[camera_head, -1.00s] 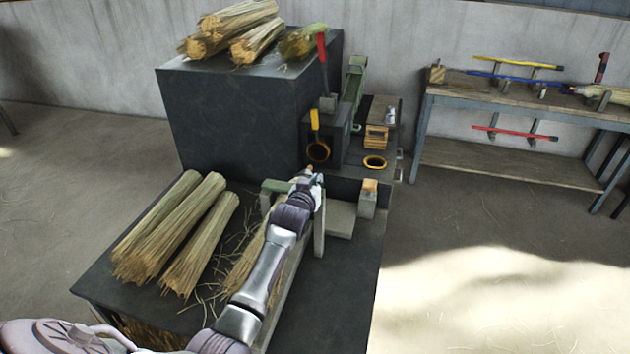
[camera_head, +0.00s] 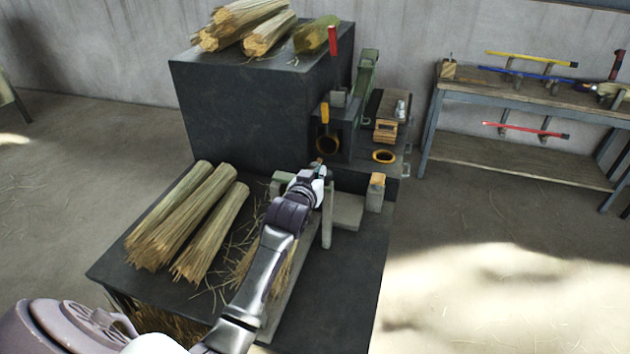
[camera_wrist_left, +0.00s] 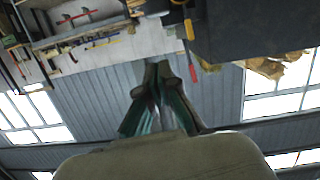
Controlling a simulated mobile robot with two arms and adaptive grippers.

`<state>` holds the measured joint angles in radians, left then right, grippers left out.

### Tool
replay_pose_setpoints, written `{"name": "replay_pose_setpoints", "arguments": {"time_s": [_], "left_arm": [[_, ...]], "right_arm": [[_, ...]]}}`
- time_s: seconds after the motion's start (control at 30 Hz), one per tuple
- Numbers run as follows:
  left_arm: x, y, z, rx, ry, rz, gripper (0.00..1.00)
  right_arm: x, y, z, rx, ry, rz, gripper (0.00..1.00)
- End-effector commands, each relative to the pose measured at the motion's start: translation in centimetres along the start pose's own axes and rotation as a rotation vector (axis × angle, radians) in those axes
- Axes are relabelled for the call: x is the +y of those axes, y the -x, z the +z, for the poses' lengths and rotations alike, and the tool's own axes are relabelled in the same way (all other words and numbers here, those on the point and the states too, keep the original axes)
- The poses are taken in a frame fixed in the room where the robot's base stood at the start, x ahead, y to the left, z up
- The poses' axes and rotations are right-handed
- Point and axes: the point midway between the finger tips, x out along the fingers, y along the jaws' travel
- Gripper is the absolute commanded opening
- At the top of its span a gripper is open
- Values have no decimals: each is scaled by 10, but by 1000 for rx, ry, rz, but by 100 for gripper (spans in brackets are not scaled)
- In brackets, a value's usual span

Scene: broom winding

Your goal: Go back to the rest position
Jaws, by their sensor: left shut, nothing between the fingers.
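My left arm reaches up from the lower left in the head view. Its gripper (camera_head: 320,166) is beside the dark winding machine, below the ring-shaped opening (camera_head: 327,143), and looks small there. In the left wrist view the fingers (camera_wrist_left: 158,70) are together with nothing between them. The wrist view is upside down and shows the ceiling, the wall and the bench behind the gripper. A red handle (camera_head: 333,40) and a yellow handle (camera_head: 325,113) stand on the machine. My right gripper is not in view.
Straw bundles (camera_head: 190,215) lie on the low dark table (camera_head: 345,290) left of my arm. More bundles (camera_head: 240,25) lie on the tall dark block (camera_head: 250,110). A bench (camera_head: 520,165) with coloured broom sticks stands at the right. The floor (camera_head: 480,280) at the right is clear.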

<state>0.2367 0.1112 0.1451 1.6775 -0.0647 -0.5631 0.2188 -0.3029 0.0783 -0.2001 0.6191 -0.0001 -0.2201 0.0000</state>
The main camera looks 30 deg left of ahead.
Motion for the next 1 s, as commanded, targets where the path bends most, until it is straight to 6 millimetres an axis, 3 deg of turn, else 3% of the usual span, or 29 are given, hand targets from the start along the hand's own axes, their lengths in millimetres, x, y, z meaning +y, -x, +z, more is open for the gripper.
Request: {"name": "replay_pose_setpoints", "arguments": {"time_s": [0.2, 0.47, 0.57, 0.67, 0.83, 1.0], "left_arm": [[0, 28, 1, 1, 0, 0, 0], [0, 34, 0, -1, 0, 0, 0], [3, 42, 12, -37, -14, 4, 0], [9, 66, 46, -140, -55, 15, 0], [25, 150, 131, -436, -166, 65, 0], [33, 227, 181, -665, -248, 116, 0]], "right_arm": [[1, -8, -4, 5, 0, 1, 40], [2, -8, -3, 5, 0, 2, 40], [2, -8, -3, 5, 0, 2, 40], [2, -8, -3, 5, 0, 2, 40], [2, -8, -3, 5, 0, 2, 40], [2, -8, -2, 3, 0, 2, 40]]}}
